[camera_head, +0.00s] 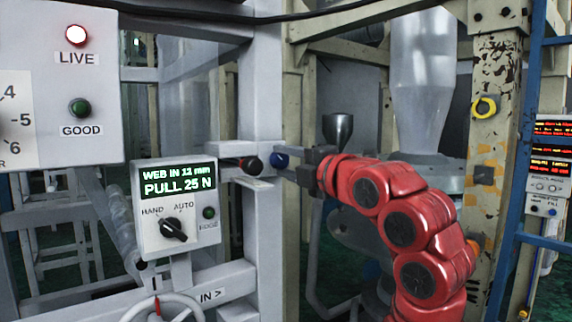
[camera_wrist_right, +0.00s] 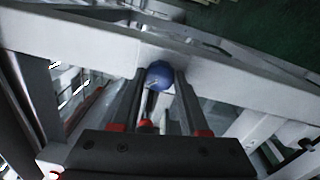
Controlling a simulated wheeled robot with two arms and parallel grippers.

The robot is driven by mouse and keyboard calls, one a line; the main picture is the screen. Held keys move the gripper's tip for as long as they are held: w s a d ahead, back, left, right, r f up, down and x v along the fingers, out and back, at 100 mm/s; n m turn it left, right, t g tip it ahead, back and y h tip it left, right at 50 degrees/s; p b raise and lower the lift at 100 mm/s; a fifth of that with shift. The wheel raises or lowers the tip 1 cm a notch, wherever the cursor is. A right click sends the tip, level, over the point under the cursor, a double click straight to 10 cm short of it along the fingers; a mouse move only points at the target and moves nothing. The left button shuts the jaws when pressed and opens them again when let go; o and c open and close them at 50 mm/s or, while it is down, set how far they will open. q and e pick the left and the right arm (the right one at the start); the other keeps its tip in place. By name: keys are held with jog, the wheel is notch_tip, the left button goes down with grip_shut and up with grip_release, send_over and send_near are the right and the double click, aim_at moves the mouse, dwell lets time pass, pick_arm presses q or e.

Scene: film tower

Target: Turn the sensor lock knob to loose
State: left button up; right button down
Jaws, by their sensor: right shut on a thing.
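A blue round knob (camera_head: 280,160) sits on the white frame, right of the display box. No label for it can be read. My right gripper (camera_head: 290,163) reaches it from the right, with the red arm behind. In the right wrist view, the blue knob (camera_wrist_right: 159,76) lies between the two finger tips of the right gripper (camera_wrist_right: 158,88), which is shut on it. Which way the knob is turned cannot be told. My left gripper is not in view.
A black knob with a red part (camera_head: 250,165) is just left of the blue one. The display box (camera_head: 176,205) reads "WEB IN 11 mm, PULL 25 N" and carries a HAND/AUTO switch (camera_head: 173,230). On the left panel (camera_head: 30,40), the LIVE lamp (camera_head: 76,35) is lit. A worn post (camera_head: 492,160) stands right.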

jog(key=shift+f, duration=0.1)
jog(key=shift+c, duration=2.1)
grip_release()
jog(key=b+v, duration=0.3)
jog(key=v, duration=1.4)
jog(key=shift+s, duration=0.2)
jog(key=shift+d, duration=0.1)
